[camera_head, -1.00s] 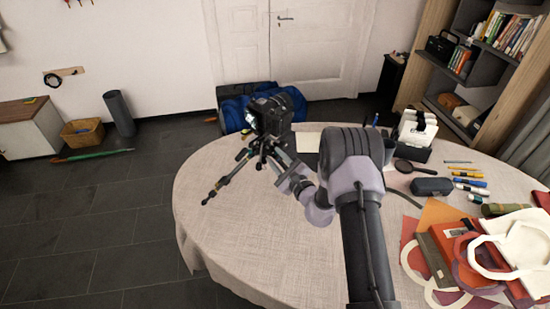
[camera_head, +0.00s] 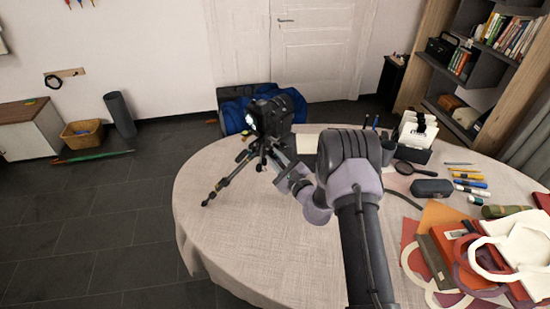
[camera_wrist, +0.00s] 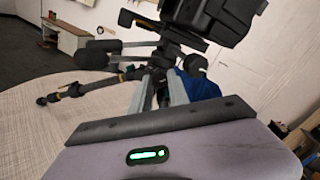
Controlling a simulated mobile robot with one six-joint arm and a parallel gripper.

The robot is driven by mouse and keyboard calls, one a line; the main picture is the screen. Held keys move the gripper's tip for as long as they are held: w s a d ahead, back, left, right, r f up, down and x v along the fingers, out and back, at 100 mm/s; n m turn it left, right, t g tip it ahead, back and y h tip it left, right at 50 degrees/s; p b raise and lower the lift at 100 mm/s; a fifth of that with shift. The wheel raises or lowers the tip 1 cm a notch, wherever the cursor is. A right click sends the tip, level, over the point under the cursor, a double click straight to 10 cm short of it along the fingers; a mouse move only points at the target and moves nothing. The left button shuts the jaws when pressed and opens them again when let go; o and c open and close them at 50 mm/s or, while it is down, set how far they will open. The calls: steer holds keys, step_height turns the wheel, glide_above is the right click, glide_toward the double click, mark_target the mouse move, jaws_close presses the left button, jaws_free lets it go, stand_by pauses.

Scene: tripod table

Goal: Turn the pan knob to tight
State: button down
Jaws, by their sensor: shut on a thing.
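The small tripod (camera_head: 232,178) stands on the round table with a black camera (camera_head: 277,114) on top. In the wrist view the camera (camera_wrist: 215,18) fills the top, and a tripod leg (camera_wrist: 92,88) reaches left. My gripper (camera_head: 268,152) comes in from the right, just below the camera. In the wrist view its two grey fingers (camera_wrist: 163,76) reach to the tripod head and are shut on a small part there, which looks like the pan knob. The fingers mostly hide the knob, so its angle cannot be read. A rounded black part (camera_wrist: 195,63) sits right of the fingertips.
The pale table (camera_head: 235,245) is clear at the front left. At its right lie a magnifier (camera_head: 403,168), a dark case (camera_head: 432,187), markers (camera_head: 470,184) and bags (camera_head: 500,250). A box of white cards (camera_head: 415,135) stands behind. A blue bag (camera_head: 235,110) is beyond the table.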

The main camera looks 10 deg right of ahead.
steer(key=shift+m, duration=2.4)
steer(key=c, duration=1.5)
jaws_free()
steer(key=p+v, duration=0.2)
steer(key=v, duration=1.5)
steer(key=shift+s+d, duration=0.1)
steer(key=shift+s, duration=0.1)
